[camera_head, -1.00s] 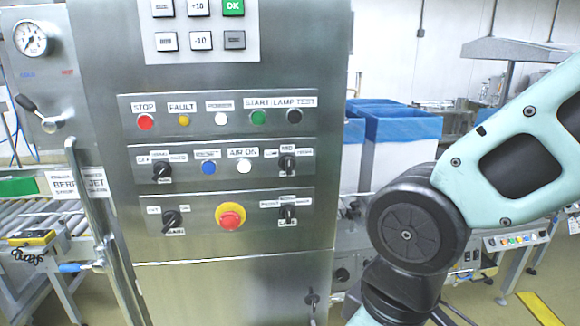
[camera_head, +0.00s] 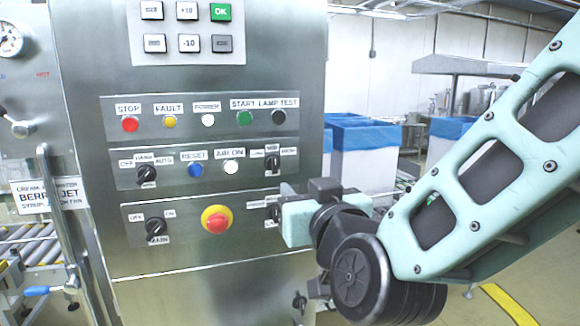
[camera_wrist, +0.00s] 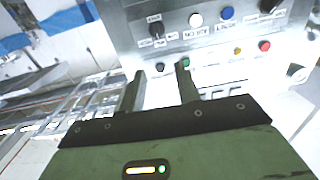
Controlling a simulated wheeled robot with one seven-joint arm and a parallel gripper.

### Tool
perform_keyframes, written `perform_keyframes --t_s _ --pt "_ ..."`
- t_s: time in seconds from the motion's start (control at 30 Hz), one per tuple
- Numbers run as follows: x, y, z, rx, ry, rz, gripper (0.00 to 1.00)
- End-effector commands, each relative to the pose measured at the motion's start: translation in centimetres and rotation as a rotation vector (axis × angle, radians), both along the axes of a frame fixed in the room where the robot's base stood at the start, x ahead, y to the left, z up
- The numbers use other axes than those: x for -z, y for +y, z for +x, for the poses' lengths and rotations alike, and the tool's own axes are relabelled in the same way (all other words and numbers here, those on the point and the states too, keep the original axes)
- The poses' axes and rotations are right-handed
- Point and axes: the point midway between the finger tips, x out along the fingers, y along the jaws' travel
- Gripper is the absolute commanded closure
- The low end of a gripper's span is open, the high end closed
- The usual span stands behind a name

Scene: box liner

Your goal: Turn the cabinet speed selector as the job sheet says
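The steel cabinet (camera_head: 90,90) fills the left and middle of the head view. At the right end of its middle row is a black rotary selector (camera_head: 272,163) with a MID label above it and small labels at its sides; its exact setting is too small to tell. It also shows near the top of the wrist view (camera_wrist: 156,26). My gripper (camera_wrist: 159,70) is open and empty, its two fingers apart in front of the panel. In the head view it is at the right end of the bottom row, partly covering the selector there. I cannot make out a job sheet.
The top row holds the red STOP button (camera_head: 130,124) and several lamps and buttons. A red emergency button (camera_head: 216,220) on a yellow ring sits left of my gripper. A BERRY JET sign (camera_head: 45,194) hangs at the left. Blue-lined boxes (camera_head: 360,160) stand behind at the right.

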Motion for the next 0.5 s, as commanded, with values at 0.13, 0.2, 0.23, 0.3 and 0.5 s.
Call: perform_keyframes --t_s 0.13,0.2,0.23,0.3,0.5 --pt "-0.3 0.0 0.9 0.013 -0.015 0.002 0.67" --pt "-0.4 0.3 1.7 0.014 -0.014 0.002 0.67" --pt "-0.4 0.4 2.2 0.013 -0.013 0.001 0.67" --pt "-0.4 0.8 3.4 0.013 -0.012 0.0 0.67" --pt "-0.5 2.0 7.4 0.012 -0.012 0.001 0.67"
